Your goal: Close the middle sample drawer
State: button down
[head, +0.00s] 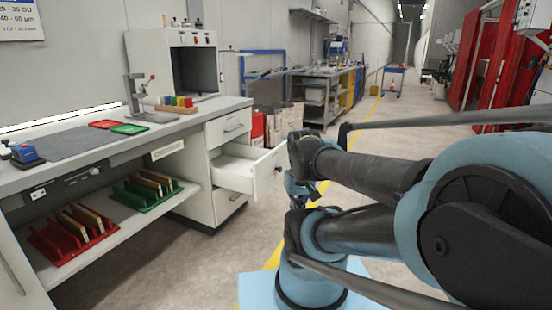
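The middle sample drawer (268,172) is pulled out of the white drawer cabinet under the right end of the bench. Its front panel with a small dark handle faces right, and the part of its inside that shows looks empty. The top drawer (228,128) above it and the bottom drawer (228,200) below it are shut. My arm fills the right of the view. A small bluish part at its far end, perhaps my gripper (297,188), shows just right of the drawer front, partly hidden by my arm links. Its fingers cannot be made out, nor whether it touches the drawer.
The bench (185,128) holds a red tray (103,124), a green tray (130,129), a small press (140,98) and a blue device (25,154). Red and green racks (145,193) stand on the lower shelf. Open floor (175,265) lies before the bench.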

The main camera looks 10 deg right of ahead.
aim_at(229, 163)
jog(key=i, duration=1)
